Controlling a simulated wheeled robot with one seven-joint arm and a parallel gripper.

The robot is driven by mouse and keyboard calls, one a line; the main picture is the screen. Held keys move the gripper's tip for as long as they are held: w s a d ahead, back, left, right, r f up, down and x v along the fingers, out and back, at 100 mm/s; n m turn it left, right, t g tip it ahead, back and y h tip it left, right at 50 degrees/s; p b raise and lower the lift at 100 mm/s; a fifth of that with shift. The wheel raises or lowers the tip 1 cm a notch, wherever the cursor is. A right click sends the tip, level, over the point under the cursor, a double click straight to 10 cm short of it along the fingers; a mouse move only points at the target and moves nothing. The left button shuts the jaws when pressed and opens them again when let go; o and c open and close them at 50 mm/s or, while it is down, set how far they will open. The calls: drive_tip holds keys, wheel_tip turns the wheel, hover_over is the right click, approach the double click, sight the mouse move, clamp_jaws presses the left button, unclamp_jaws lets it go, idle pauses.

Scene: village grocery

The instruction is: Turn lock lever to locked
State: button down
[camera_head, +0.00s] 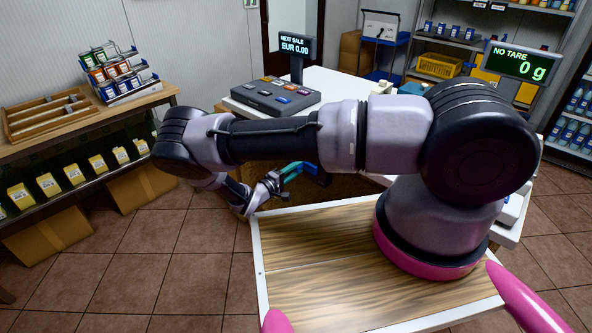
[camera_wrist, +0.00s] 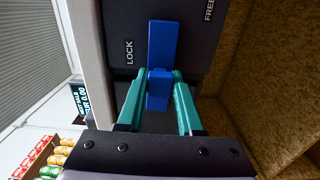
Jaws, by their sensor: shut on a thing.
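A blue lock lever (camera_wrist: 162,45) stands out on a dark plate (camera_wrist: 191,50) in the wrist view. The white word LOCK is printed left of the lever and FREE at the upper right. The lever's long part runs almost straight up in the picture, between the two words. My gripper (camera_wrist: 160,76) has its two teal fingers closed on the lever, one on each side near its lower part. In the head view my gripper (camera_head: 291,171) is beyond the wooden top, with a blue part beside the fingertips; the plate's words do not show there.
The white counter (camera_head: 330,85) with a till (camera_head: 275,96) stands behind my arm. A wood-topped board (camera_head: 330,260) lies in front. A shelf with trays (camera_head: 45,115) is at the left, with free tiled floor (camera_head: 150,260) between.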

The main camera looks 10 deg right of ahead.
drive_tip(key=shift+d, duration=0.1)
drive_tip(key=c, duration=0.6)
unclamp_jaws()
drive_tip(key=shift+o, duration=0.2)
drive_tip(key=v, duration=1)
drive_tip(key=shift+s+a, duration=0.2)
drive_tip(key=shift+a, duration=0.15)
